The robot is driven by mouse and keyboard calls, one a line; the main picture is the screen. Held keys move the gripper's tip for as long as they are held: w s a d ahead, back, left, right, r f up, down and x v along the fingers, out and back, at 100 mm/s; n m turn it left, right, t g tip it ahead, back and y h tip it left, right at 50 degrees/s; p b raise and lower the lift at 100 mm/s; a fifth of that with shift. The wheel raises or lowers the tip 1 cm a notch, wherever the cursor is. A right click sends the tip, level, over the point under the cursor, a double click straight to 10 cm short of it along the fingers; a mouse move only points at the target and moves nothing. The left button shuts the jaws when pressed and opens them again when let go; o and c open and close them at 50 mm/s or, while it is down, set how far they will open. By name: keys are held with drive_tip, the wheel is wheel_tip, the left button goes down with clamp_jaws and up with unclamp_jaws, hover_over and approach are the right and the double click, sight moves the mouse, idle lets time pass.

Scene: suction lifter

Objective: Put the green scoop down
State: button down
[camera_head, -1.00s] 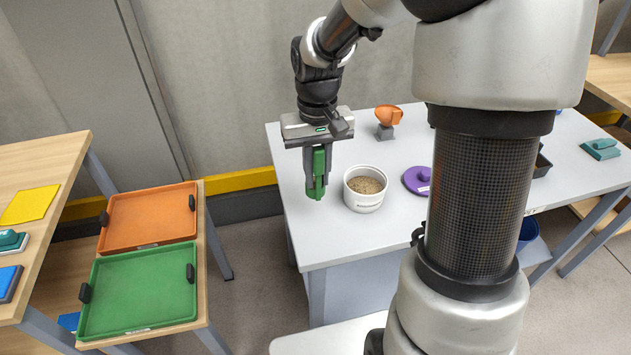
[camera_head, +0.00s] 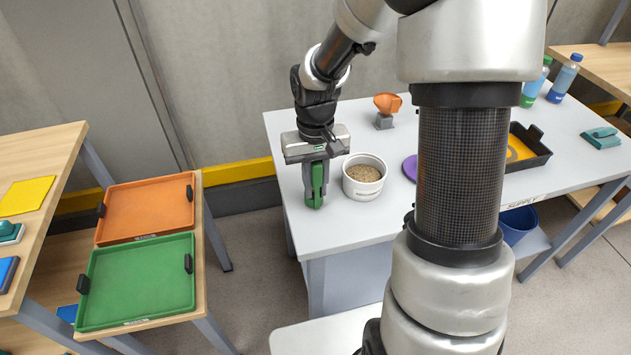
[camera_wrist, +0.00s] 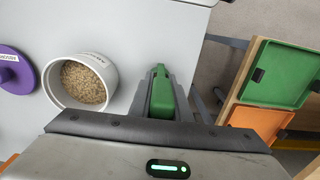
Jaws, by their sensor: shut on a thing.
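My gripper (camera_head: 315,180) is shut on the green scoop (camera_head: 316,188) and points down at the left end of the white table (camera_head: 345,225). In the wrist view the green scoop (camera_wrist: 162,97) shows between the two fingers. The scoop's lower end is close to the tabletop; I cannot tell whether it touches. A white pot (camera_head: 362,186) of grain stands just right of the gripper, apart from it. The pot also shows in the wrist view (camera_wrist: 66,108), with a label on its rim.
An orange scoop on a grey stand (camera_head: 386,108) is behind the pot. A purple lid (camera_head: 410,167) lies right of it, partly hidden by my arm. A green tray (camera_head: 137,280) and an orange tray (camera_head: 147,210) are on a lower wooden table at left. Bare tabletop lies in front of the pot.

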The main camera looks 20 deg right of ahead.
drive_tip(key=shift+f, duration=0.2)
drive_tip(key=c, duration=1.7)
unclamp_jaws()
drive_tip(key=shift+o, duration=0.2)
